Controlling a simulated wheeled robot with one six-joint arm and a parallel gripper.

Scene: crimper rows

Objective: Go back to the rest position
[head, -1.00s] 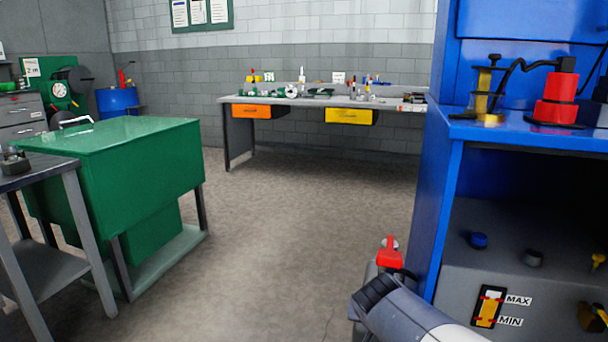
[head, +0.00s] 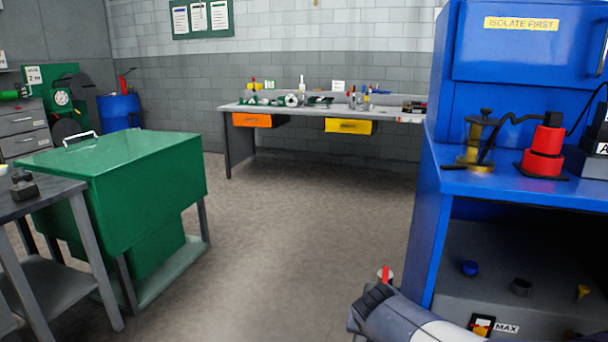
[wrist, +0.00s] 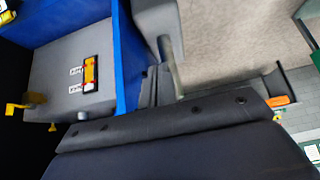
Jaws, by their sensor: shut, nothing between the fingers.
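My gripper (wrist: 165,122) shows as a broad dark bar with bolts across the lower wrist view. It is shut and holds nothing that I can see. In the head view my arm (head: 425,322) reaches in from the lower right, with a dark ribbed part at its end; the fingers cannot be made out there. The arm lies at the front left corner of the blue bench (head: 428,215). A small red part (head: 386,273) shows just above it. In the wrist view the blue bench (wrist: 126,60) is at upper left.
The bench's grey lower panel carries a level gauge (wrist: 91,74). A red jack-like tool (head: 543,155) stands on the bench top. A green cabinet (head: 120,185) and a grey table (head: 48,215) stand left. A workbench (head: 300,108) stands at the back. The middle floor is clear.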

